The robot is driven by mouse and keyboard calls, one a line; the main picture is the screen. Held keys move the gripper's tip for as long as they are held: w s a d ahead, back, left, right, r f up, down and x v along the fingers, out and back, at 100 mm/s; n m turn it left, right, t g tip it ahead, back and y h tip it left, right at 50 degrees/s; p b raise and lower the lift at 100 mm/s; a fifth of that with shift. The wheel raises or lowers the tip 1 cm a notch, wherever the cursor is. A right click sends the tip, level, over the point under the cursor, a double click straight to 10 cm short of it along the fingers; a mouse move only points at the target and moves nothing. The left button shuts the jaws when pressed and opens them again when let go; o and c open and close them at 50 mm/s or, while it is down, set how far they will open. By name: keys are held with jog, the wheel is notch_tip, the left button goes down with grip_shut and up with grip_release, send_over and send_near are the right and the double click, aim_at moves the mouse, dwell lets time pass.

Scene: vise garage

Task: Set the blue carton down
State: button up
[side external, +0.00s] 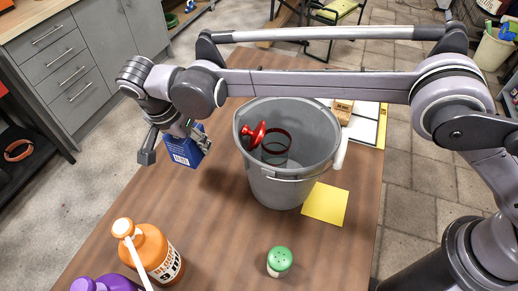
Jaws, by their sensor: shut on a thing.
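The blue carton (186,151) is a small box with a white label patch on its side. It is at the left of the wooden table (135,205), in the side external view. My gripper (173,150) is shut on the carton, with a finger on either side of its upper part. The carton appears slightly tilted. I cannot tell for sure whether its bottom touches the table or hangs above it. Its far side is hidden.
A grey bucket (280,185) holding a red-handled item (254,134) stands right of the carton. An orange bottle (152,250), a purple bottle (105,284) and a green-topped shaker (280,260) stand in front. A yellow square (325,204) lies beside the bucket. Bare tabletop lies between carton and bottles.

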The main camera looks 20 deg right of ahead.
aim_at(180, 158)
jog(key=shift+s+a+f, duration=0.1)
jog(key=shift+s+a, duration=0.25)
jog(key=shift+a, duration=0.05)
jog(key=shift+s+a+f, duration=0.1)
jog(key=shift+a+f, duration=0.05)
jog(key=shift+f, duration=4.75)
jog(key=shift+f, duration=0.15)
jog(key=o, duration=1.7)
jog(key=v, duration=1.2)
